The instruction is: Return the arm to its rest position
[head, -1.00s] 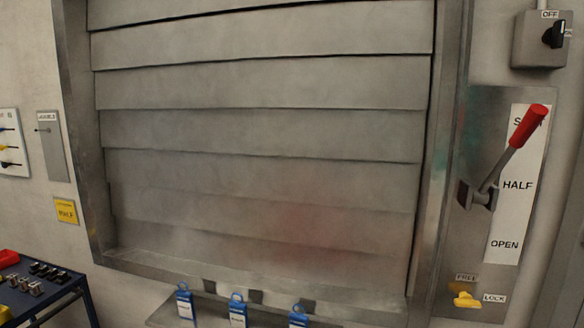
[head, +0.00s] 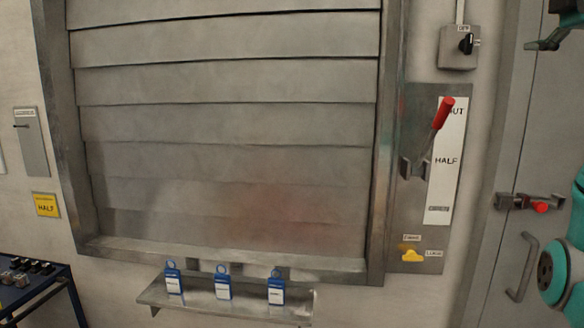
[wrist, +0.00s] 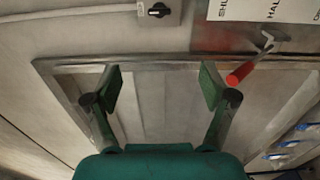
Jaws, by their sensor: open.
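My gripper (wrist: 158,88) is open and empty in the wrist view, its two green fingers spread apart in front of the louvre frame. In the head view, part of my teal arm shows at the right edge, and a dark gripper part (head: 553,38) shows at the top right corner. The red-handled lever (head: 443,113) stands tilted up towards the top of its plate. Its red grip also shows in the wrist view (wrist: 239,75), just right of my right finger; I cannot tell whether they touch.
The louvre (head: 225,130) has closed slats. A shelf (head: 230,303) with blue tags sits below it. A yellow latch (head: 412,255) is under the lever. A rotary switch (head: 465,45) is above. A door with a red-ended bolt (head: 540,207) is at right, a blue-framed table (head: 40,288) at lower left.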

